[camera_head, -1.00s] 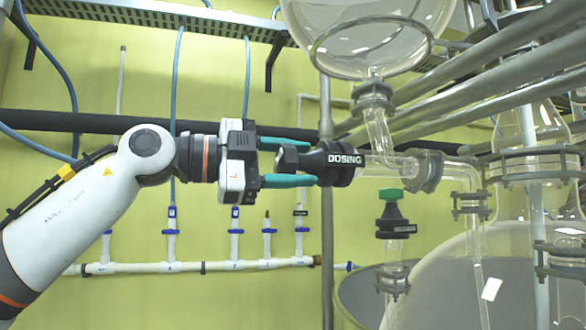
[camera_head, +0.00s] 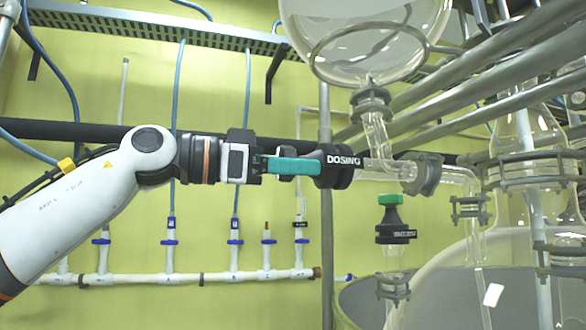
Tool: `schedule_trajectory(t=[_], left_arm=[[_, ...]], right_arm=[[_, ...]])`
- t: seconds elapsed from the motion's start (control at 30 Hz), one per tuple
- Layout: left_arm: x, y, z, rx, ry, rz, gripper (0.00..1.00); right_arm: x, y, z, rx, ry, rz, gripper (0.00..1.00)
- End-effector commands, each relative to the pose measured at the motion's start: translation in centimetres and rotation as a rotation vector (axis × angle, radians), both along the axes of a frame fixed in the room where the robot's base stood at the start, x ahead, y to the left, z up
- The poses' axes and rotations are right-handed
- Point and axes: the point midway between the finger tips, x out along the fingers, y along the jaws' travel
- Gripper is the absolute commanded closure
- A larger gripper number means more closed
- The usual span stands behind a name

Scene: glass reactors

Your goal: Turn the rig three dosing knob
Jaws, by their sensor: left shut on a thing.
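The black dosing valve (camera_head: 338,172) with white DOSING lettering sits at the left end of a horizontal glass tube in the middle of the camera_head view. My left gripper (camera_head: 304,166) reaches it from the left and is shut on the knob, just left of the lettering. One teal finger lies in front of the knob and hides most of it. The other finger is largely hidden behind. My right gripper is not in view.
A green-topped valve (camera_head: 390,208) stands below right of the dosing valve. A round glass vessel (camera_head: 370,30) hangs above, and a large glass vessel (camera_head: 450,280) fills the lower right. A vertical grey pole (camera_head: 326,250) runs close behind. White piping (camera_head: 150,279) lines the wall.

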Motion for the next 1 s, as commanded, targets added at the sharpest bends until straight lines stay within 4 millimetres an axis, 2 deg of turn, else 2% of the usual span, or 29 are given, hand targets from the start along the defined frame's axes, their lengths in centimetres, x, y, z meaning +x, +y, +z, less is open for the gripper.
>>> schedule_trajectory(t=[0.33,0.83,0.87,1.0], left_arm=[[0.00,-0.03,-0.13,-0.038,0.121,0.000,0.78],[-0.02,-0.09,-0.22,-0.040,0.140,-0.001,0.78],[-0.02,-0.10,-0.23,-0.040,0.141,-0.002,0.53],[-0.03,-0.09,-0.19,-0.041,0.139,-0.001,0.33]], right_arm=[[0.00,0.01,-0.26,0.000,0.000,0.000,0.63],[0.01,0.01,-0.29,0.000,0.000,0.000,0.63],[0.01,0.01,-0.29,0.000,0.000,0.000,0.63],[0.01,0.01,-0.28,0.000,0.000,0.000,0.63]])
